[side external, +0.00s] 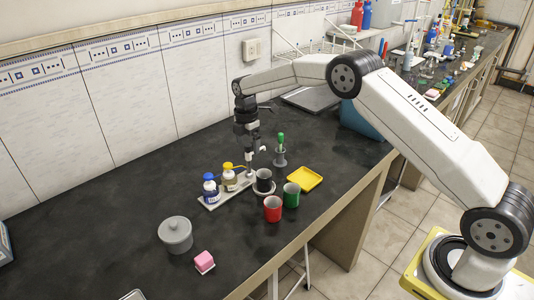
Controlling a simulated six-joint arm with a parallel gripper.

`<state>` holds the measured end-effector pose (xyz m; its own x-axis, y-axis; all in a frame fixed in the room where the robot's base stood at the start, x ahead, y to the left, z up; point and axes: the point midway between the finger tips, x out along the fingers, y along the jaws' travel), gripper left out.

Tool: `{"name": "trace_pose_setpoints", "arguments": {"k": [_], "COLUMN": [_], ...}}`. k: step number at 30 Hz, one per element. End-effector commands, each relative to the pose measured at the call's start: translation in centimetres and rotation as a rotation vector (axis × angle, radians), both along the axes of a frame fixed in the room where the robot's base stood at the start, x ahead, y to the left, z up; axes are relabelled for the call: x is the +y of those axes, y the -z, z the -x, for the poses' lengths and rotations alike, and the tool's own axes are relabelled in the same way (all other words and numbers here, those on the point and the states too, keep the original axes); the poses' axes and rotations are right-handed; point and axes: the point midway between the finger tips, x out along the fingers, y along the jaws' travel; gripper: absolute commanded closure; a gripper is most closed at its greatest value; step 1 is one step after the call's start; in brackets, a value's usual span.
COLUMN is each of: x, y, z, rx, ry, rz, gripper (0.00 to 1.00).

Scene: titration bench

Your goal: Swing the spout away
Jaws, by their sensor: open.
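A small yellow spout (238,167) sticks out sideways at the top of a bottle with a tan label (229,181). The bottle stands on a pale tray (211,205) beside a white bottle with a blue cap (210,189). My gripper (256,161) is open and points down just right of the spout. It looks empty. At this size I cannot tell whether a finger touches the spout. A black cup (264,181) on a light saucer stands just below and right of my gripper.
A red cup (272,209), a green cup (291,195) and a yellow tray (312,179) are to the right. A green-handled tool (281,141) stands upright behind.

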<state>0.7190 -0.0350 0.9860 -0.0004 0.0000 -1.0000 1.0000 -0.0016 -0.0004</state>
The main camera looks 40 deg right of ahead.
Motion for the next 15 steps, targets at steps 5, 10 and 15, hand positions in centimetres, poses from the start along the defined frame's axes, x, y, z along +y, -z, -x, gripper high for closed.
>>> {"name": "trace_pose_setpoints", "arguments": {"k": [5, 10, 15], "x": [0.0, 0.0, 0.0], "y": [-1.0, -1.9, -2.9], "z": [-0.1, 0.0, 0.0], "rx": [-0.002, -0.001, -0.002], "ry": [0.000, 0.000, 0.000], "rz": [0.000, 0.000, 0.000], "gripper": [0.00, 0.00, 0.00]}}
